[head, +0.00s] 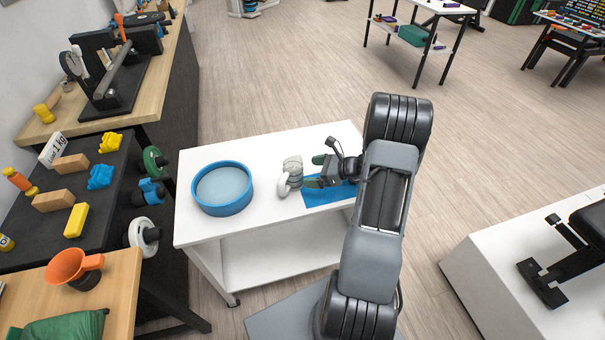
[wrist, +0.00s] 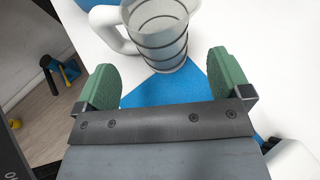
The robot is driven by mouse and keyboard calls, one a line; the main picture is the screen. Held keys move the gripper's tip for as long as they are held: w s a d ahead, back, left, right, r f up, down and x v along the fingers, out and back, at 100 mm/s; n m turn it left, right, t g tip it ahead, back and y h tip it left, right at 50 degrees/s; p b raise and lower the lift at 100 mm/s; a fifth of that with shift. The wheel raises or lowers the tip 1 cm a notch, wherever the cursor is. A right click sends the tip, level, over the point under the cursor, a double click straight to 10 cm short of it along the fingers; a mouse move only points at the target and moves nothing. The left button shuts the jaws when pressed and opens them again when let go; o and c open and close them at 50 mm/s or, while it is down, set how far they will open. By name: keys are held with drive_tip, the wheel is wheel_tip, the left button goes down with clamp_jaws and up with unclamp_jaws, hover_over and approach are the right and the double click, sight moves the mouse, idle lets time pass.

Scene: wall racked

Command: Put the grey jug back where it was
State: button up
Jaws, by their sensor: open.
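The grey jug (head: 293,165), a ribbed see-through cup with a white handle, stands upright on the white table (head: 260,145). In the wrist view the jug (wrist: 158,28) is just ahead of the fingers, with its handle to the left. My gripper (head: 315,171) is open, low over the table to the right of the jug. In the wrist view its two green finger pads (wrist: 165,80) are wide apart with nothing between them. A blue mat (head: 320,197) lies under and beside the gripper. I cannot tell whether the jug's base overlaps the mat's edge.
A round blue tub (head: 222,207) stands on the table left of the jug. A dark bench (head: 20,228) with blocks is at the left. An orange funnel (head: 72,264) is on the wooden bench at lower left. The table's back left is clear.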

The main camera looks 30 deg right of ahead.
drive_tip(key=v, duration=0.5)
drive_tip(key=s+a+r+n+g+h, duration=0.2)
drive_tip(key=a+n, duration=0.4)
drive_tip(key=n, duration=0.3)
drive_tip(key=s+a+r+n+g+h, duration=0.1)
drive_tip(key=s+a+r+n+h, duration=0.3)
drive_tip(key=n, duration=0.5)
drive_tip(key=s+a+r+n+g+h, duration=0.2)
drive_tip(key=s+a+r+n+h, duration=0.1)
drive_tip(key=s+a+r+n, duration=0.5)
drive_tip(key=shift+a+n+g+h+b, duration=0.3)
drive_tip(key=shift+a+n, duration=0.2)
drive_tip(key=shift+a, duration=0.05)
drive_tip(key=shift+d+r, duration=0.1)
drive_tip(key=shift+r, duration=0.05)
